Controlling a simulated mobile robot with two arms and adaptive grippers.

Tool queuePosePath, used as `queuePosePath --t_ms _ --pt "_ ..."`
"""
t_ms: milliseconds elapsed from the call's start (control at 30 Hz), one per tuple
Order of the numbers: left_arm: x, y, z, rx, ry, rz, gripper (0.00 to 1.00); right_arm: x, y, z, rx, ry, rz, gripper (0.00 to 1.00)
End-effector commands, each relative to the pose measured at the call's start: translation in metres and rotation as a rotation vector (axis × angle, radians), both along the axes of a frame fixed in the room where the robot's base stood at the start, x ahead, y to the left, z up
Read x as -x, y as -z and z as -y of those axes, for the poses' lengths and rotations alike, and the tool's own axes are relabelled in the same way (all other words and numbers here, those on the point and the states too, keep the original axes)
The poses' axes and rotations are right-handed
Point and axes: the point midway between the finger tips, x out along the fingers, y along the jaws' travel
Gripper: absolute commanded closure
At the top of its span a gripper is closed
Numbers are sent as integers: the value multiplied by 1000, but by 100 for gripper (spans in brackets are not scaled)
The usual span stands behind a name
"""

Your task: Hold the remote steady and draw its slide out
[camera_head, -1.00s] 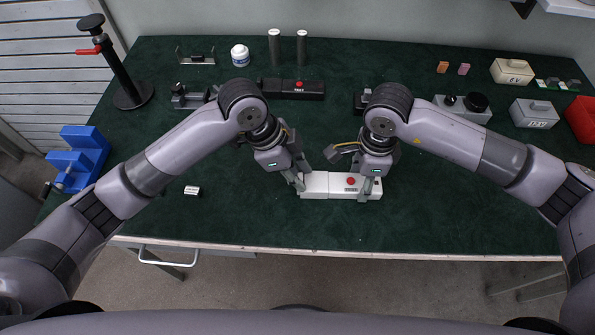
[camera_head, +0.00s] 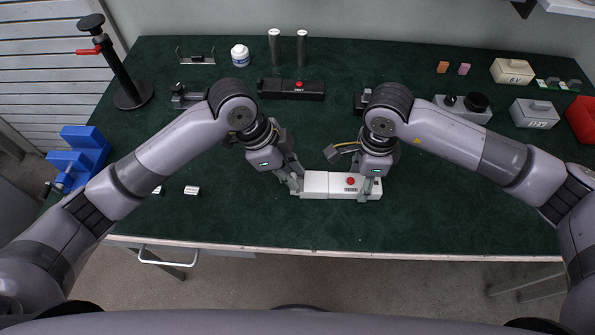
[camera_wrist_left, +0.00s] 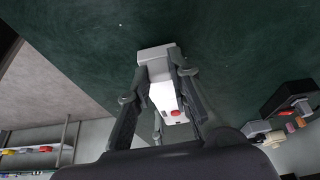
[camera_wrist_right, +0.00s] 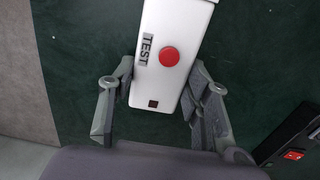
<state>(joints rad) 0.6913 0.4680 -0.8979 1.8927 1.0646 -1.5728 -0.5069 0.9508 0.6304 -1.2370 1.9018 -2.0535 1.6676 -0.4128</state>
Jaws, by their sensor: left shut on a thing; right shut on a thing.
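The remote (camera_head: 340,182) is a white bar with a red button and a TEST label, lying on the green bench top near the front. My right gripper (camera_head: 369,188) is shut across its right end; in the right wrist view the fingers flank the remote's body (camera_wrist_right: 165,85). My left gripper (camera_head: 292,184) is shut at the left end. In the left wrist view, a pale end piece (camera_wrist_left: 155,53) sits beyond the fingers, with a greyer stretch between it and the white body. The fingers partly hide the slide, so its exact extension is unclear.
A black stand (camera_head: 132,94) and blue block (camera_head: 78,150) are at left. Lidded boxes (camera_head: 534,113) and a red bin (camera_head: 582,118) are at right.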

Motion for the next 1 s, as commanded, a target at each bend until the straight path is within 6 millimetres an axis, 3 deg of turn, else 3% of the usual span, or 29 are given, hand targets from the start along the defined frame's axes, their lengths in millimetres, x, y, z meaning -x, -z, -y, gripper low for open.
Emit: queuePosePath --t_ms 33,200,500,533,800,1000 --pt "-1 1 -13 -6 -7 0 100 0 1 1 3 1 -1 87" --pt "-1 0 -32 -4 -5 2 100 0 1 1 4 1 -1 87" --pt "0 0 -34 -4 -3 2 100 0 1 2 5 2 -2 87" --pt "0 0 -34 -4 -3 2 79 0 1 2 6 2 -2 87" --pt "0 0 -33 -3 -3 2 61 0 1 2 5 1 -2 87" --pt "0 0 -33 -2 -2 2 60 0 1 2 5 1 -2 87"
